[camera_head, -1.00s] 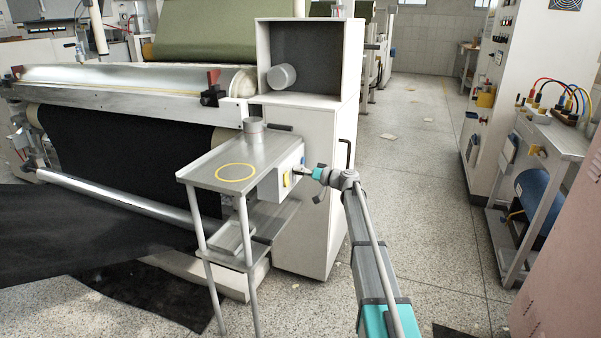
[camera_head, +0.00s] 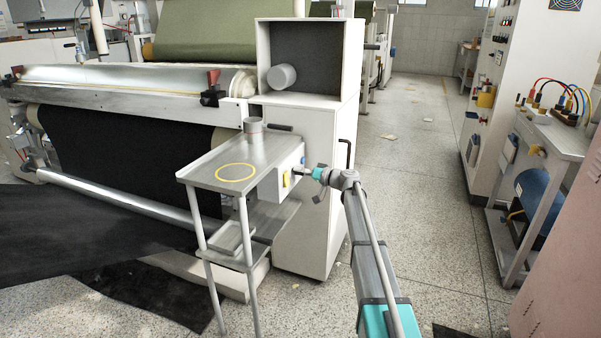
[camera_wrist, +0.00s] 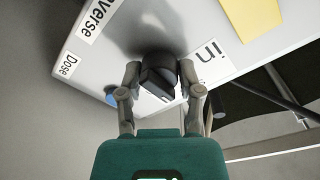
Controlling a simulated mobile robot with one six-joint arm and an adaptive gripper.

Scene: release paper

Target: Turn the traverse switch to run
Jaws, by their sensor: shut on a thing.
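The traverse switch is a dark rotary knob (camera_wrist: 157,75) on the face of a pale control box. In the wrist view it sits between my two fingers, which are shut on it. In the head view, my gripper (camera_head: 302,172) reaches the right face of the control box (camera_head: 272,186) under the small metal table. The knob is hidden by my gripper there. My gripper also shows in the wrist view (camera_wrist: 160,88).
A yellow plate (camera_wrist: 258,25) is on the same face. The metal table (camera_head: 215,160) carries a cylinder (camera_head: 254,125). Open floor (camera_head: 420,210) lies to the right.

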